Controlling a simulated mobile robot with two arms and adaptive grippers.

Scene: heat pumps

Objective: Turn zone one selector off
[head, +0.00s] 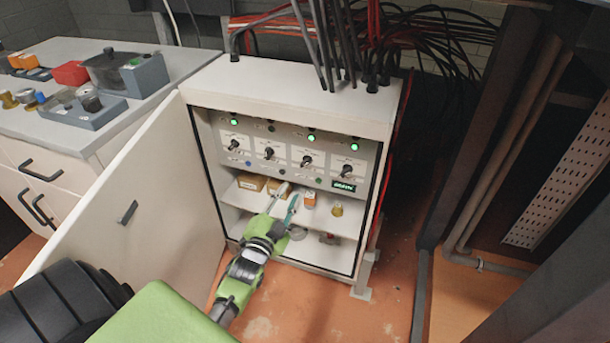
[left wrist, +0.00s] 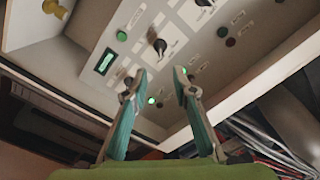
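A grey control panel (head: 325,164) inside the open white cabinet carries a row of several black selector knobs. The leftmost knob (head: 234,145) and the rightmost knob (head: 346,171) show clearly; zone labels are too small to read. Green lights glow above the first, third and fourth knobs; the second is dark. My left gripper (head: 291,191) is in front of the shelf below the panel, its teal fingers apart and empty. In the left wrist view, the open gripper (left wrist: 159,76) faces the panel, apart from a black knob (left wrist: 160,46). My right gripper is not in view.
The cabinet door (head: 145,205) stands open on the left. Small boxes, including an orange one (head: 310,198), sit on the inner shelf. Cables (head: 340,45) rise from the cabinet top. A workbench (head: 60,127) is at the left; pipes and a dark post are at the right.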

